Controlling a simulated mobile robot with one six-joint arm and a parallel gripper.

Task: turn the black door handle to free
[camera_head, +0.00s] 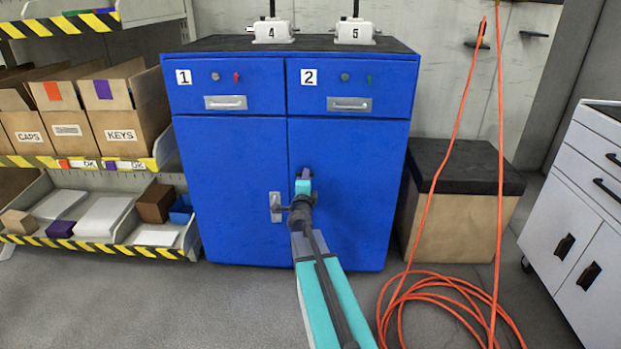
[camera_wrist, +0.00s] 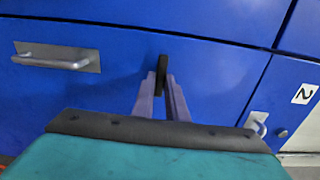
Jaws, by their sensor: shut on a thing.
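The blue cabinet (camera_head: 235,165) has two lower doors and two drawers above. The black door handle (camera_head: 305,172) is on the right door, near its upper left edge, and is mostly hidden behind my gripper (camera_head: 303,182) in the head view. In the wrist view the black handle (camera_wrist: 162,68) stands out from the blue face between the two fingers of my gripper (camera_wrist: 165,88). The fingers are shut on it. The right door looks closed. The handle's exact turn angle is hard to tell.
A silver pull handle (camera_head: 276,207) is on the left door, close to my arm. Drawers marked 1 and 2 have silver pulls. An orange hose (camera_head: 440,300) coils on the floor at right, by a black-topped box (camera_head: 455,215). Shelves with cartons stand at left.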

